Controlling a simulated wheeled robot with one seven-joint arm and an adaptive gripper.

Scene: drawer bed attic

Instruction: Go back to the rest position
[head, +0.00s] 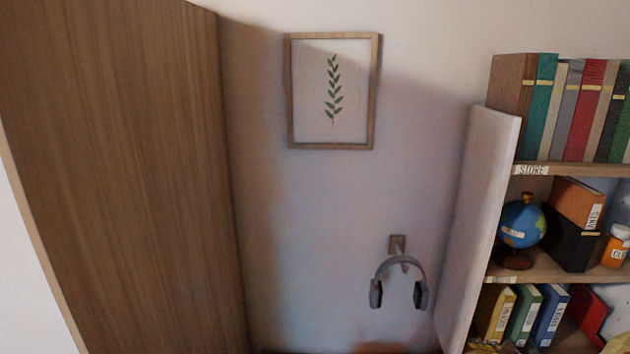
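My gripper is not in the head view, and no part of my arm shows clearly. The task line names no object. The head view faces a pale wall (330,210) between a tall wooden panel (130,170) on the left and a bookshelf (492,200) on the right. Grey headphones (400,270) hang from a small wooden wall hook (397,244).
A framed leaf picture (332,90) hangs on the wall. The bookshelf holds several books (588,105), a small globe (522,222), an orange bottle (615,250) and lower books (522,315). The floor is out of view, so free room there cannot be told.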

